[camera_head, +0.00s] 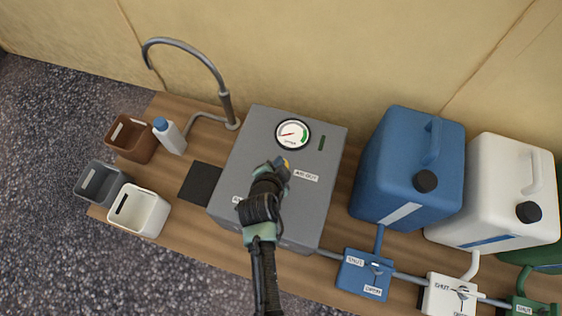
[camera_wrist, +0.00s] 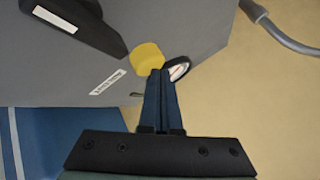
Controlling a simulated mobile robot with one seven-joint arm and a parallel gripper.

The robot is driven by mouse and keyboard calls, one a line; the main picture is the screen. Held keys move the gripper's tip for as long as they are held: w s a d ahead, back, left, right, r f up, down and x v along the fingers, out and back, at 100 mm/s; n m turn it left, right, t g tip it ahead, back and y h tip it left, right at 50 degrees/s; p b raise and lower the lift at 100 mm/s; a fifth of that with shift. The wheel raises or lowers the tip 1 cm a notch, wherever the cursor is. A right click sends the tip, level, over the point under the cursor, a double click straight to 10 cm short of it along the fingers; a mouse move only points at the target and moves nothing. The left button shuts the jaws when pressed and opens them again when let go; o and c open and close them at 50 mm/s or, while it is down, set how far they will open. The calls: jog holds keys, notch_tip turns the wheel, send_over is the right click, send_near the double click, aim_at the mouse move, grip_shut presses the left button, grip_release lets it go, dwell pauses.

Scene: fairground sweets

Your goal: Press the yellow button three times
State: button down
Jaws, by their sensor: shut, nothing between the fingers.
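The yellow button (camera_wrist: 147,58) sits on the face of a grey box (camera_head: 240,150), beside a small white label (camera_head: 306,177). In the head view only a bit of the button (camera_head: 286,164) shows past my gripper (camera_head: 279,165). My gripper (camera_wrist: 160,75) is shut and empty. In the wrist view its fingertips overlap the button's lower edge. I cannot tell whether they touch it or hover just above.
A round gauge (camera_head: 293,134) is above the button on the box. A blue canister (camera_head: 395,165) and a white canister (camera_head: 490,180) stand to the right, with valve boxes (camera_head: 365,274) in front. Small bins (camera_head: 138,211), a bottle (camera_head: 172,140) and a curved tap (camera_head: 226,105) are left.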

jog(key=shift+f+b, duration=0.3)
jog(key=shift+f, duration=0.2)
jog(key=shift+s, duration=0.1)
dwell(0.3)
jog(key=shift+r+p, duration=1.2)
jog(key=shift+r, duration=0.1)
notch_tip(320, 180, up, 5)
jog(key=p, duration=0.4)
jog(key=shift+r+p, duration=0.1)
jog(key=shift+p, duration=0.2)
